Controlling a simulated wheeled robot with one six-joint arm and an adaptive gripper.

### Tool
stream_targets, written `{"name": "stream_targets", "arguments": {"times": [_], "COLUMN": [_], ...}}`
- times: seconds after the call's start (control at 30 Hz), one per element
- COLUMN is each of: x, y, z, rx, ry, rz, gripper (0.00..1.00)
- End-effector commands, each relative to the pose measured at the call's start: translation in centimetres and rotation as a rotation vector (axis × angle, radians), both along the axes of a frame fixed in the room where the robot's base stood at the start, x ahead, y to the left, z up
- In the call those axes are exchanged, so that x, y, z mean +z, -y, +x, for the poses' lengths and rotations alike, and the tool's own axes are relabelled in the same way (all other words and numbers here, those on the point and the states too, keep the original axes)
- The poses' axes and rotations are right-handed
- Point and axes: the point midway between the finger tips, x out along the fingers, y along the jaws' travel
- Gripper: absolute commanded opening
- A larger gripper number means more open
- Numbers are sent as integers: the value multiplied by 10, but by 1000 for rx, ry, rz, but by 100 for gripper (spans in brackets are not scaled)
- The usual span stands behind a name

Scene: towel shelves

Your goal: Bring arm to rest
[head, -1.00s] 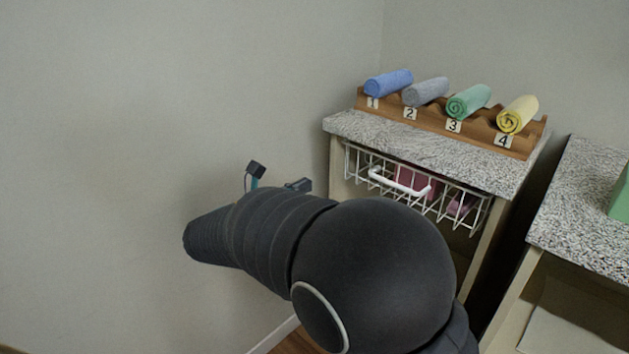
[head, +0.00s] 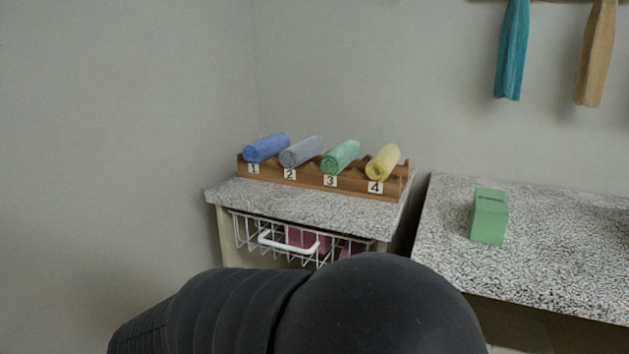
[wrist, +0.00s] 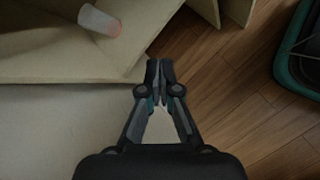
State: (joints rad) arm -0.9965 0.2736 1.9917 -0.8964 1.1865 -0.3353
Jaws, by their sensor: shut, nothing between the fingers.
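My gripper (wrist: 159,73) shows in the wrist view with its fingertips together and nothing between them. It points toward the lower shelf area and the wooden floor. In the head view my dark arm fills the bottom middle, and the gripper is not visible there. Blue (head: 266,148), grey (head: 301,152), green (head: 340,157) and yellow (head: 383,162) rolled towels lie in a wooden rack (head: 310,181) with slots numbered 1 to 4.
A white wire basket (head: 246,233) with pink contents sits under the left speckled counter (head: 310,209). A green box (head: 489,217) stands on the right counter (head: 560,265). Teal (head: 512,50) and tan (head: 596,55) towels hang above. Wooden floor (wrist: 225,85) is clear beside the gripper.

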Motion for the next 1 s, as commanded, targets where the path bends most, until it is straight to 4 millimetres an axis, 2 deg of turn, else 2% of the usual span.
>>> {"name": "stream_targets", "arguments": {"times": [0.03,0.1,0.3,0.5,0.7,1.0], "x": [2,1,8,22,38,70], "y": [23,49,110,157,199,266], "z": [-8,-21,-56,-86,-113,-142], "rx": [-98,-233,-606,-932,-1185,-1384], "ry": [-20,-46,-74,-53,14,235], "rz": [89,209,526,806,1050,1287], "gripper": [0,0,0,0,0,0]}}
